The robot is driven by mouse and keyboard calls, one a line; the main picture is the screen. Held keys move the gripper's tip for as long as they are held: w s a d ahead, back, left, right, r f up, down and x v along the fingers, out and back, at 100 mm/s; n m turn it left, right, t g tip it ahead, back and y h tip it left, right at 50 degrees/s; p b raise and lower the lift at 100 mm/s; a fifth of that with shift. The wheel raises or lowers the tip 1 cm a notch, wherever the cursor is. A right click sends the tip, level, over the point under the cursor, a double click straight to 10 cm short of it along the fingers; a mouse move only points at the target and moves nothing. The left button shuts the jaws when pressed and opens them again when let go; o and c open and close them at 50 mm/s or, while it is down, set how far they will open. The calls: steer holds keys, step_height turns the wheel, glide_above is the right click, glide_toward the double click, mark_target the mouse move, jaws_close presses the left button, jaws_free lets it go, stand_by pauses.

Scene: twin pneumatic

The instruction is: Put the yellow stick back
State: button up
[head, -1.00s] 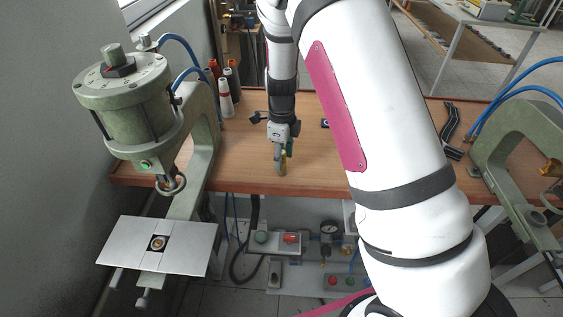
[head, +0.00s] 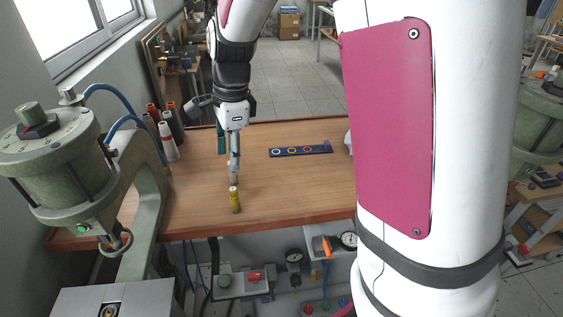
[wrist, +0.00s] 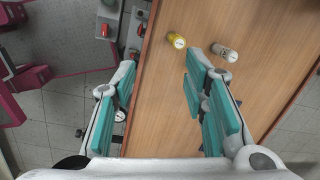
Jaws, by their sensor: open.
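The yellow stick (head: 235,201) stands upright on the wooden table near its front edge. In the wrist view the yellow stick (wrist: 177,40) lies beyond the fingertips, between their lines and nearer the right finger. My gripper (head: 233,160) points down behind the stick; in the wrist view my gripper (wrist: 163,72) is open, with nothing between its teal pads. A dark strip (head: 290,152) with blue, yellow and red rings lies farther back to the right, with a purple piece (head: 327,146) at its right end.
A grey stick (wrist: 224,53) stands beside the right finger. Red and white spools (head: 167,140) stand at the table's left. A green press (head: 62,165) is at the left. Valves and gauges (head: 293,256) sit below the table edge. The table's middle is mostly clear.

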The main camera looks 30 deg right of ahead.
steer(key=s+r+n+t, duration=0.1)
steer(key=s+r+n, duration=0.3)
steer(key=s+n, duration=0.2)
steer(key=s+r+n+t, duration=0.2)
steer(key=s+r+n, duration=0.2)
steer(key=s+n, duration=0.3)
steer(key=s+r+n+t+h, duration=0.1)
steer(key=s+r+n, duration=0.2)
steer(key=s+n, duration=0.3)
steer(key=s, duration=0.3)
steer(key=shift+d+r, duration=0.25)
steer(key=shift+r, duration=0.15)
steer(key=shift+d, duration=0.1)
